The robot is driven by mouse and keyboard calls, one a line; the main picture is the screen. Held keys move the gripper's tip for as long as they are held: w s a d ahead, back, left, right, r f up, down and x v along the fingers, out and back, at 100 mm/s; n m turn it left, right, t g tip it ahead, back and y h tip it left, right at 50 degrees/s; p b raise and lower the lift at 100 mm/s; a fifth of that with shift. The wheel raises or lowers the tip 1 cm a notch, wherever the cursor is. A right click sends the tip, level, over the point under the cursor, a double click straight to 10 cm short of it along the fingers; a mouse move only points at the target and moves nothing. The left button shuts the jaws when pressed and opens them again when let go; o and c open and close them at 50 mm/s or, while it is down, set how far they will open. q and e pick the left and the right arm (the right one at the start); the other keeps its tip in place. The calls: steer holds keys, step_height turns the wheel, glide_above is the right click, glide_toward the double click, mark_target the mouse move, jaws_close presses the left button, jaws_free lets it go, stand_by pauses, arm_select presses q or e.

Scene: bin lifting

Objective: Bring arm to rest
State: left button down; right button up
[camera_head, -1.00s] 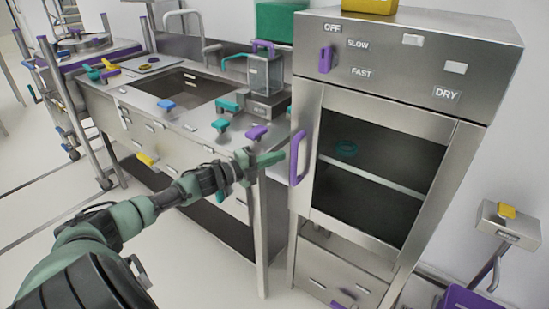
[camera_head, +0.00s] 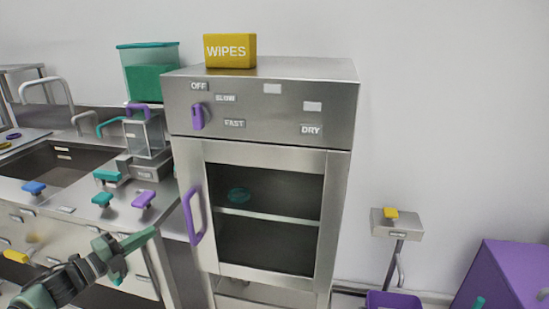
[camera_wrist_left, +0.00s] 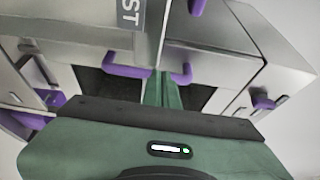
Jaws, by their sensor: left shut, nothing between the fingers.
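My left gripper (camera_head: 138,240) shows at the lower left of the head view, in front of the counter's right end and left of the drying cabinet. Its green fingers are shut with nothing between them. In the left wrist view its fingers (camera_wrist_left: 162,90) point away from the camera, with cabinet fronts and purple handles beyond them. My right gripper is in neither view.
The steel drying cabinet (camera_head: 262,153) has a purple handle (camera_head: 192,214) and stands close right of my left gripper. A sink counter (camera_head: 60,198) with coloured knobs is at left. A purple bin (camera_head: 505,275) and a small stand (camera_head: 397,224) are at right.

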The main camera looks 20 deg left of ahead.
arm_select(q)
steer(key=s+d+f+n+g+y, duration=0.2)
steer(key=s+d+f+n+y, duration=0.1)
steer(key=d+f+n, duration=0.5)
steer(key=s+d+f+n+g+y, duration=0.3)
steer(key=s+d+f, duration=0.1)
steer(key=d+f, duration=0.4)
steer(key=s+d+n+g, duration=0.9)
steer(key=s+d, duration=0.7)
steer(key=s, duration=0.4)
step_height(320, 180, down, 25)
steer(key=s+g+p, duration=0.1)
steer(key=s+a+f+g+p, duration=0.1)
steer(key=s+a+f, duration=0.2)
steer(key=s+f, duration=1.3)
steer(key=shift+s+a+f+m, duration=0.2)
steer(key=shift+s+m, duration=0.2)
steer(key=shift+s, duration=0.3)
